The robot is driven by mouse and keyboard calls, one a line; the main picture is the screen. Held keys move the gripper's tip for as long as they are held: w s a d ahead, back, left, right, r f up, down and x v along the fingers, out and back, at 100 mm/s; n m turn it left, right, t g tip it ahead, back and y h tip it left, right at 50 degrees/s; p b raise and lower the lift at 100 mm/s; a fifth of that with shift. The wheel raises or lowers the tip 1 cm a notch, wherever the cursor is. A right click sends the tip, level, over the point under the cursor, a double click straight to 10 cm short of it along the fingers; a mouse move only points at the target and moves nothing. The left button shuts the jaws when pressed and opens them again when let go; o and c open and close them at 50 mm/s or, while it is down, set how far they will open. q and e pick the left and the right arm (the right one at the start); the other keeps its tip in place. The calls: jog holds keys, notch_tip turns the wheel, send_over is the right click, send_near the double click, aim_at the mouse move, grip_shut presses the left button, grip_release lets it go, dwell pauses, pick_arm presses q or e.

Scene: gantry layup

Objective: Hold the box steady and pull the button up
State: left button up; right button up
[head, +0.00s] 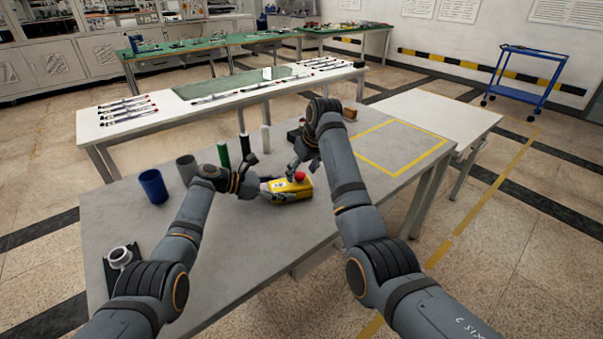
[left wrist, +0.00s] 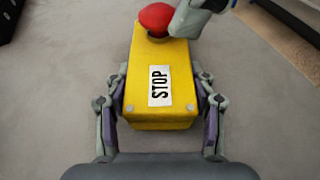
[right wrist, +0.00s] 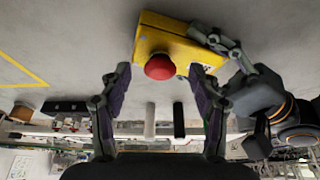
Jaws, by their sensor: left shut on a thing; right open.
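The yellow box (head: 291,192) lies on the grey table, with a red button (head: 300,177) on its upper side. In the left wrist view the box (left wrist: 160,95) bears a white STOP label (left wrist: 159,86), and the red button (left wrist: 156,19) is at its far end. My left gripper (left wrist: 160,103) is shut on the box, one finger on each side. My right gripper (right wrist: 158,80) is open above the box, its fingers on either side of the red button (right wrist: 160,67) and apart from it. One right finger covers part of the button's right side in the left wrist view.
A blue cup (head: 153,186), a grey cup (head: 187,169) and several upright cylinders stand on the table's left and back. A yellow-outlined area (head: 400,146) on the right is clear.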

pick_arm(q)
jog(key=o, duration=1.4)
pick_arm(e)
jog(key=v, duration=1)
jog(key=shift+d+r, duration=0.15)
jog(key=shift+r, duration=0.15)
jog(key=shift+s, duration=0.15)
